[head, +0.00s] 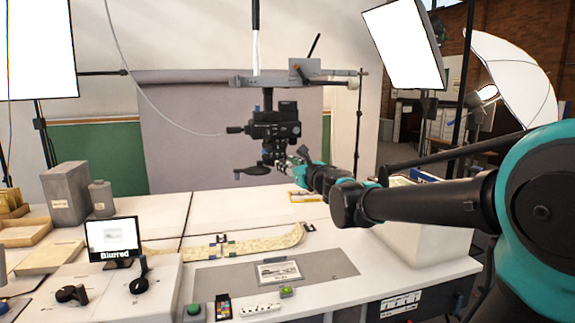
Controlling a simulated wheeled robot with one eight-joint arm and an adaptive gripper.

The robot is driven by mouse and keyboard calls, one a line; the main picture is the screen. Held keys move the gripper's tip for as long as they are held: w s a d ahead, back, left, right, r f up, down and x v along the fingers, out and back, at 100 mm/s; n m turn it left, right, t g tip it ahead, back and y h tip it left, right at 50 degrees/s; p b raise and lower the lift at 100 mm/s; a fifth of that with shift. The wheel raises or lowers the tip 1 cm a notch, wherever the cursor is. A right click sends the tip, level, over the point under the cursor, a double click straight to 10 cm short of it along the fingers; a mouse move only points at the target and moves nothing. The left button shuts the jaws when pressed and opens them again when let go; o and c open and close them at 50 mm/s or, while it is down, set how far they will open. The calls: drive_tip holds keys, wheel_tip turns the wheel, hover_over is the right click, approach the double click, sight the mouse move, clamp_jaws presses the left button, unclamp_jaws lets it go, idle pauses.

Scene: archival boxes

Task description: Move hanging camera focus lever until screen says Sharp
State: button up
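The hanging camera (275,124) is a black body on a crossbar over the table in the head view. Its lens part (272,155) points down, and a dark lever-like piece (252,170) sticks out to the left below it. My gripper (298,160) is at the lens, on its right side. It overlaps the lens in the picture, so I cannot tell whether it touches a lever or whether its fingers are open or shut. The small screen (113,237) at the left of the table reads "Blurred" under a grey picture.
A curled paper strip (260,243) and a small picture card (279,271) on a grey mat (220,279) lie below the camera. Grey boxes (68,192) and trays stand at the left. Black knobs (72,294) and a green button (194,311) sit at the front. Softboxes (405,45) flank the table.

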drive_tip(key=v, duration=1.2)
drive_tip(key=shift+f, duration=0.1)
idle(0.4)
drive_tip(key=w+d+f+m+t+h, duration=0.1)
drive_tip(key=d+f+m+h, duration=0.1)
drive_tip(key=d+m+h, duration=0.4)
drive_tip(key=w+d+f+m+t+h, duration=0.15)
drive_tip(key=d+m, duration=0.25)
drive_tip(key=m, duration=0.4)
drive_tip(key=s+d+f+m+g+h, duration=0.35)
drive_tip(key=d+f+m+h, duration=0.25)
drive_tip(key=d+f+m, duration=0.6)
drive_tip(key=s+a+f+m+g+y, duration=0.2)
drive_tip(key=s+f+m+g, duration=0.3)
drive_tip(key=s+f+m, duration=0.3)
drive_tip(key=s+a+f+m+g+y, duration=0.2)
drive_tip(key=s+a+f+m+g, duration=0.2)
drive_tip(key=s+f+m, duration=0.5)
wheel_tip(320, 180, down, 6)
drive_tip(key=shift+s+a+r+m+g, duration=0.1)
drive_tip(key=shift+s+a+m+g, duration=0.1)
drive_tip(key=shift+a+m+g, duration=0.35)
drive_tip(key=shift+d, duration=0.15)
